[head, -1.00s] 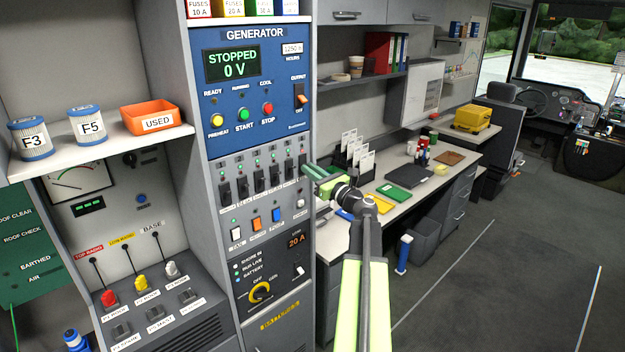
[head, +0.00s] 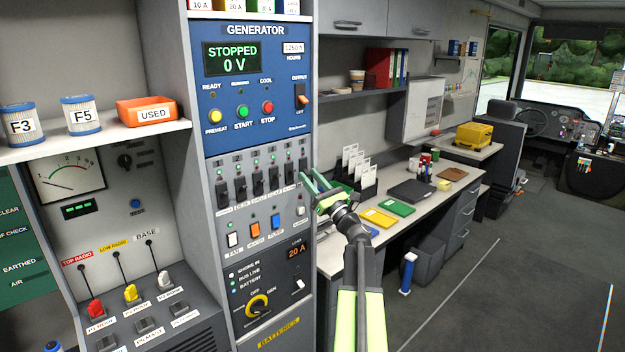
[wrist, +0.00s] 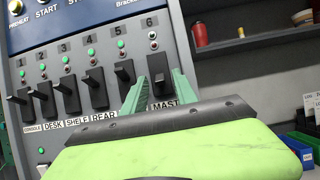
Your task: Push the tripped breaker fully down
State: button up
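A row of black breaker levers sits on the grey panel under the generator unit. In the wrist view the breakers are numbered 1 to 6. The rightmost, breaker 6 (wrist: 161,86), labelled MAST, shows between my fingers, and its lever sits differently from the others. Its lamp looks pale, while several others glow green. Breaker 5 (wrist: 124,72) stands just left of my left finger. My gripper (wrist: 158,88) is open with its two green fingers apart and nothing held. In the head view my gripper (head: 313,181) is at the panel's right edge, by the rightmost breaker (head: 303,168). Contact cannot be told.
Fan and other rocker switches (head: 254,229) lie below the breakers. The generator panel (head: 256,80) is above them. A desk (head: 405,217) with folders and card racks stands to the right. The floor (head: 470,290) at right is open.

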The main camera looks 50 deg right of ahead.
jog(key=b+v, duration=0.8)
jog(key=v, duration=0.9)
jog(key=shift+s, duration=0.25)
jog(key=shift+f, duration=0.1)
